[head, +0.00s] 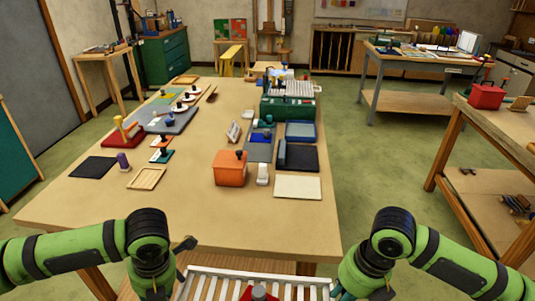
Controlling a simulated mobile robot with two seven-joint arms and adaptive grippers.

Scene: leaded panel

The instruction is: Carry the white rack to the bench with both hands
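The white rack (228,284) shows at the bottom centre, with pale slats and a rim. It is cut off by the lower picture edge, and a red object with a grey top (258,293) is at its middle. My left gripper (181,268) is at the rack's left end and my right gripper (338,284) at its right end. Both are partly hidden or cut off, so I cannot tell their finger opening or whether they touch the rack. A large wooden bench (80,212) lies straight ahead, beyond the rack.
The bench ahead holds an orange box (230,170), a white board (298,187), a green case (288,107) and several small tools. Its near left part is bare. Another workbench (500,135) with a red box (486,96) stands at right. Green floor (385,170) is clear between them.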

